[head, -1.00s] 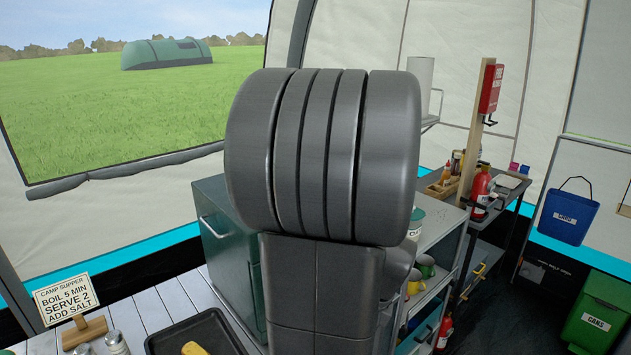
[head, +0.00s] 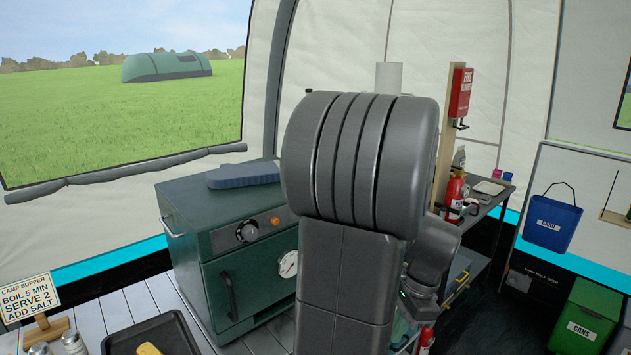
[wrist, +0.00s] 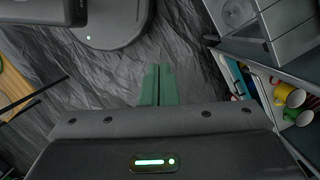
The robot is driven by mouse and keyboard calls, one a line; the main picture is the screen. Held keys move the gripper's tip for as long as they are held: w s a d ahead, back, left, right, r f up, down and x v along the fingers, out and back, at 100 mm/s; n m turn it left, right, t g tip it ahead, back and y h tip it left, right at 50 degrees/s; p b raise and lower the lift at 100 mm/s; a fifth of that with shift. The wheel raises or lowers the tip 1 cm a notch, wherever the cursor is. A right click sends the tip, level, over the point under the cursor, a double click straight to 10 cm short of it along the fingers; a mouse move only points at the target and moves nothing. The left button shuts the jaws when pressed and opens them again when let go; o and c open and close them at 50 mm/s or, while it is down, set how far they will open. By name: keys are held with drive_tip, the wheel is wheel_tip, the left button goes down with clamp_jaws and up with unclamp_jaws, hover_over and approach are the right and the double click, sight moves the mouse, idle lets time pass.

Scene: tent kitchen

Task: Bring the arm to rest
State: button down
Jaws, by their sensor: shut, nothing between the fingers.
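My gripper (wrist: 158,84) shows in the wrist view as two green fingers pressed together, with nothing between them. It hangs over the dark, wrinkled floor (wrist: 190,75), clear of other things.
A green oven (head: 230,240) stands left of my arm. A black tray (head: 150,335) lies on the slatted table at the lower left. A shelf with several mugs (wrist: 285,95) is close on the right in the wrist view. A fire extinguisher (head: 455,195) stands behind my arm.

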drive_tip(key=w+d+n, duration=0.1)
drive_tip(key=w+d, duration=0.1)
drive_tip(key=d, duration=0.5)
drive_tip(key=shift+w+d+n, duration=0.2)
drive_tip(key=shift+w+n, duration=0.15)
drive_tip(key=shift+n, duration=0.05)
